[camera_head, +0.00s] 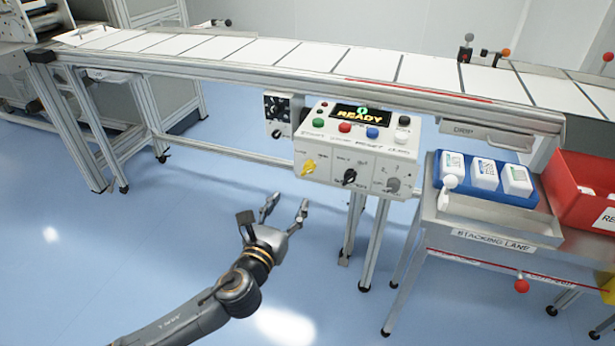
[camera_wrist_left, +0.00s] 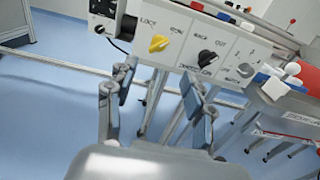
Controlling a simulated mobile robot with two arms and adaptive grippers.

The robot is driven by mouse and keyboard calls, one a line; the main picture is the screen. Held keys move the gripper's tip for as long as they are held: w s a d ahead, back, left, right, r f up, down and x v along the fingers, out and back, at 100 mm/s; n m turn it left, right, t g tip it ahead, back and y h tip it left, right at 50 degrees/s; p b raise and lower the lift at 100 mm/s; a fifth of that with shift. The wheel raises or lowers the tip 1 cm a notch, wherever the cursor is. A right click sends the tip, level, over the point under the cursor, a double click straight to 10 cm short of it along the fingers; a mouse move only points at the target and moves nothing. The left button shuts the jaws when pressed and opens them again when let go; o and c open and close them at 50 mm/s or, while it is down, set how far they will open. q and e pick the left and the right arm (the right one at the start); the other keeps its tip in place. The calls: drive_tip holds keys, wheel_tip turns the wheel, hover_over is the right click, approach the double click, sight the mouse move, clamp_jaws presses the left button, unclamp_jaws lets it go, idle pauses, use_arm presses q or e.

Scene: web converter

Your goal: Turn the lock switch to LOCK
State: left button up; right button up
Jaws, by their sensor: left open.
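The lock switch is a yellow knob (camera_head: 308,167) at the lower left of the white control panel (camera_head: 360,158). In the left wrist view the yellow knob (camera_wrist_left: 158,43) sits below the labels LOCK, on the left, and one that looks like RUN, on the right. It appears slanted, but which label it points to is unclear. My left gripper (camera_head: 288,206) is open and empty, below and in front of the panel, apart from the knob. In the left wrist view its spread fingers (camera_wrist_left: 158,82) show below the knob. My right gripper is not in view.
A black knob (camera_head: 349,176) and a grey knob (camera_head: 393,185) share the panel's front. Push buttons and a READY display (camera_head: 362,115) are above. A conveyor (camera_head: 300,81) runs behind. The stacking lane table (camera_head: 490,239), with a blue tray (camera_head: 520,200), stands right.

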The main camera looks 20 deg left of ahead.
sight(307, 172)
use_arm(q)
drive_tip(key=w, duration=0.5)
drive_tip(key=w+b, duration=0.1)
drive_tip(key=w, duration=0.5)
drive_tip(key=shift+w+d+f, duration=0.1)
drive_tip(key=shift+d, duration=0.1)
drive_tip(key=shift+w, duration=0.55)
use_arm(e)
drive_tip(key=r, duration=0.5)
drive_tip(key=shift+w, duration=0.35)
use_arm(q)
clamp_jaws()
